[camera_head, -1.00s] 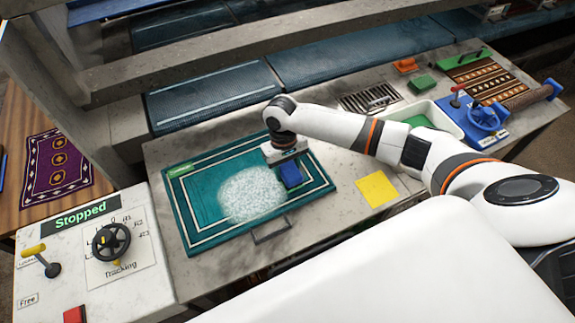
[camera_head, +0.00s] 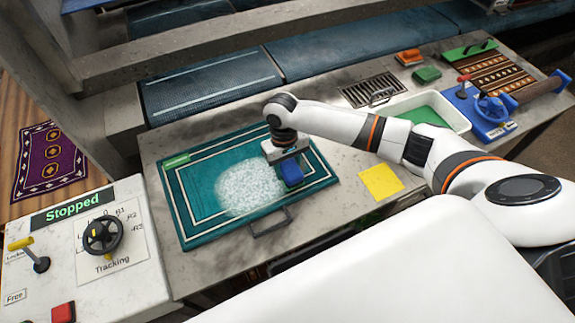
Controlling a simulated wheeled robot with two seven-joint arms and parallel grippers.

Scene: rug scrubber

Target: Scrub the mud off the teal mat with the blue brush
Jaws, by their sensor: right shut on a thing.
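The teal mat (camera_head: 205,222) with white border lines lies flat on the grey counter. A round patch of white foam (camera_head: 248,187) covers its middle and hides the surface under it; I cannot make out mud. My right gripper (camera_head: 287,158) reaches down over the right part of the mat and is shut on the blue brush (camera_head: 292,174). The brush is at the right edge of the foam, on or just above the mat; I cannot tell which. My left gripper is not in view.
A yellow cloth (camera_head: 380,180) lies right of the mat. A white tray (camera_head: 455,117) with a green bottom, a drain grate (camera_head: 368,92) and a blue clamp with a wheel (camera_head: 489,108) stand farther right. A control panel (camera_head: 75,245) reading "Stopped" is at left.

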